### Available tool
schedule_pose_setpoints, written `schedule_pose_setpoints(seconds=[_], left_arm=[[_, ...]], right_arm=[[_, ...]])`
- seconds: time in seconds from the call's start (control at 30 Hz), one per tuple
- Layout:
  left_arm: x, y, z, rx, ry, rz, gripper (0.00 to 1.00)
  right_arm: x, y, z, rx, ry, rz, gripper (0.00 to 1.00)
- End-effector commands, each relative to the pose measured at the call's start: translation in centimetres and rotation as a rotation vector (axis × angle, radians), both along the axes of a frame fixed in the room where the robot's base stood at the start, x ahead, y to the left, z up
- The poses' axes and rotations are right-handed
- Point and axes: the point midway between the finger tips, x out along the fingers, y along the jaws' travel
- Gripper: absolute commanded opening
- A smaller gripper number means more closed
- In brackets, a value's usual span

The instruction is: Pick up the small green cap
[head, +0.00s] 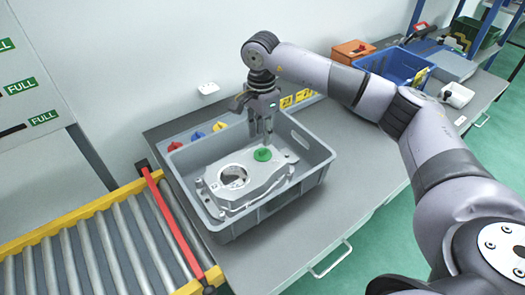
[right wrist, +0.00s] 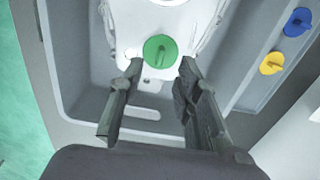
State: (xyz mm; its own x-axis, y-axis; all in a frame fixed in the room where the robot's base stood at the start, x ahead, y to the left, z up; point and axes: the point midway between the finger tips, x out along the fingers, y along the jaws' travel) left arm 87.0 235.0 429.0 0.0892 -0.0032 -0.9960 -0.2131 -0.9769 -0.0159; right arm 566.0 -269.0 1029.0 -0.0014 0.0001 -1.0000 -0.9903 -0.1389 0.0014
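The small green cap (head: 262,154) sits on the aluminium casting (head: 222,190), near its right end, in the head view. It also shows in the right wrist view as a round green disc (right wrist: 160,51) with a raised grip bar. My right gripper (head: 267,142) points down just behind the cap. In the right wrist view my right gripper (right wrist: 160,66) has its two fingers spread, with the cap just beyond and between the tips. Nothing is held. My left gripper is not in view.
The casting lies in a grey crate (head: 240,222) on a grey table (head: 345,185). Red, blue and yellow knobs (head: 197,136) line the crate's rear side. A roller conveyor (head: 95,250) is at left. A blue bin (head: 392,66) stands at the back right.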

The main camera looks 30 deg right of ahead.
Motion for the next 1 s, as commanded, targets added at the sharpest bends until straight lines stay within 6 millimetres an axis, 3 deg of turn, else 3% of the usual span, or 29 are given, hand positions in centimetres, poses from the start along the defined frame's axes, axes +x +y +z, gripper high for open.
schedule_pose_setpoints(seconds=[0.17,0.37,0.53,0.77,1.0], left_arm=[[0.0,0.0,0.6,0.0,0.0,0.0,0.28],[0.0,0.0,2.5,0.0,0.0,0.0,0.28],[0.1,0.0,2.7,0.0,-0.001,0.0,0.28],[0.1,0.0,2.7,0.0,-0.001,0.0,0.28],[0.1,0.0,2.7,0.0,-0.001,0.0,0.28]], right_arm=[[0.0,0.0,-1.0,0.0,0.002,0.0,0.31],[0.2,0.3,-3.7,-0.001,0.005,-0.001,0.31],[0.2,0.3,-5.6,0.0,0.002,0.001,0.31],[0.3,0.3,-5.9,0.0,0.0,0.0,0.31],[0.3,0.3,-5.9,0.0,0.0,0.0,0.15]])
